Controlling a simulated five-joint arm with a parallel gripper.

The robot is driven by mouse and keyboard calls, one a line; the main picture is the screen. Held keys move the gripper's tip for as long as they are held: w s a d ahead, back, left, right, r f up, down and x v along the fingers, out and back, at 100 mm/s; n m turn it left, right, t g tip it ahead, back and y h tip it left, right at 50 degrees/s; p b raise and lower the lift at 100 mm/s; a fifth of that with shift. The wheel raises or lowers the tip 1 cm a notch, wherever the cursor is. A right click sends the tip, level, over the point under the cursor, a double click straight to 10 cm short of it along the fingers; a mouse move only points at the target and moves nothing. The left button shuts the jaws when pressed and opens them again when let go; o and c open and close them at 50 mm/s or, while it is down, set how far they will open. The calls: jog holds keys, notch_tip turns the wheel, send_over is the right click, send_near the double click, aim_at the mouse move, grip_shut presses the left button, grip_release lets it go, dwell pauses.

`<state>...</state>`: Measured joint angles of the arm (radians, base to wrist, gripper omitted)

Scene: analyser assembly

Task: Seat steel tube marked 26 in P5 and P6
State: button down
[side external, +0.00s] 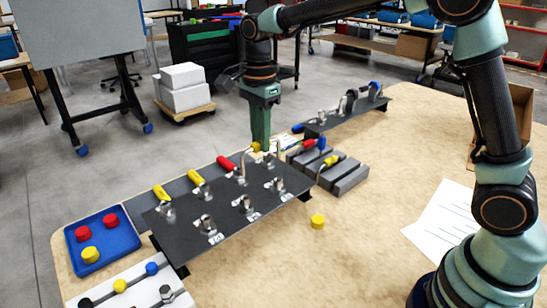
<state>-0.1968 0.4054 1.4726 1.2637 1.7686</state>
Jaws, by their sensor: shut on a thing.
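The dark panel (190,230) on the table carries several upright metal fittings with small white labels. I cannot read which are P5 and P6. My gripper (262,146) points straight down at the panel's far right end, with its fingers shut. A thin, bent, pale metal tube (243,163) shows just left of the fingertips, above the panel's far right part. It appears to be what I hold, but the grip is too small to see clearly. No number 26 is readable. Whether the tube's ends touch any fitting cannot be told.
Yellow and red capped pieces (195,178) line the panel's back edge. A grey slotted rack (343,178) with capped pieces stands right of it, a second dark panel (345,115) behind. A blue tray (118,240) lies left.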

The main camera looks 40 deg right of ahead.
jog(key=shift+f, duration=2.75)
jog(key=shift+f, duration=1.15)
jog(key=c, duration=0.7)
grip_release()
jog(key=shift+r, duration=0.15)
notch_tip(320, 180, up, 11)
jog(key=shift+r, duration=0.4)
